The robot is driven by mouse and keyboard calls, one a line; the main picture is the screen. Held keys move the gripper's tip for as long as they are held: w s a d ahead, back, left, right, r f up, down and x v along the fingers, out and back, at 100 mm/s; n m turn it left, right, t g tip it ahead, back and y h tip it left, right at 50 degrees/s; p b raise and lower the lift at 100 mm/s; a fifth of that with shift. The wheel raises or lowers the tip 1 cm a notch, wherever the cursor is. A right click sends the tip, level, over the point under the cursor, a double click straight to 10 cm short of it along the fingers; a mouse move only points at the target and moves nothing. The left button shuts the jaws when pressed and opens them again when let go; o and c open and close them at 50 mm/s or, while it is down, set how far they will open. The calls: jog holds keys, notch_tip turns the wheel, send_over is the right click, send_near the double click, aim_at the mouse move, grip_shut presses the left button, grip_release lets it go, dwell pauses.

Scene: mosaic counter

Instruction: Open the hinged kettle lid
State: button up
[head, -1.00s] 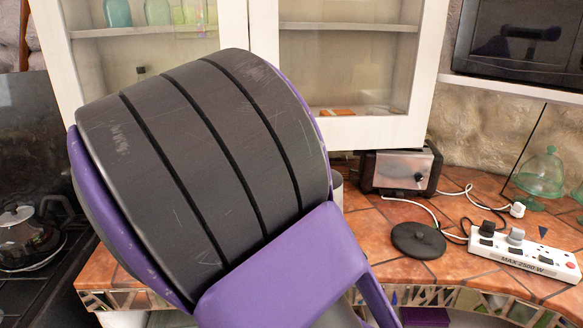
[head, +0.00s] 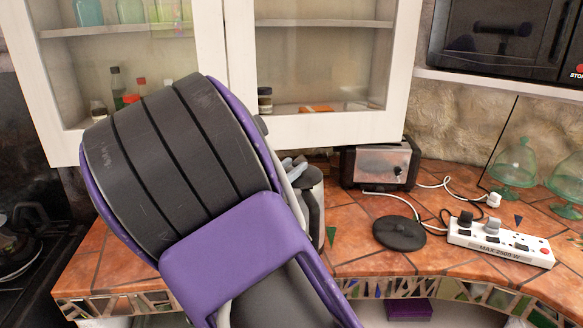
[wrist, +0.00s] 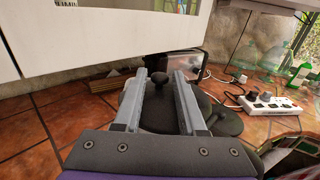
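The kettle (head: 312,205) stands on the tiled counter, a grey body with a dark handle, mostly hidden behind my arm in the head view. In the wrist view its dark lid with a round knob (wrist: 158,78) shows between my fingers. My gripper (wrist: 161,74) is open, one grey finger on each side of the lid, with nothing held. In the head view the fingertips (head: 293,164) show at the kettle's top. The lid looks closed. I cannot tell whether the fingers touch the kettle.
A toaster (head: 380,165) stands behind to the right. A black round disc (head: 399,233) and a white power strip (head: 499,242) lie on the counter to the right, with cords. A white cabinet (head: 330,126) hangs above the counter. A microwave (head: 505,45) sits on the upper-right shelf.

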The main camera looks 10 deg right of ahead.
grip_shut()
dwell(1.1)
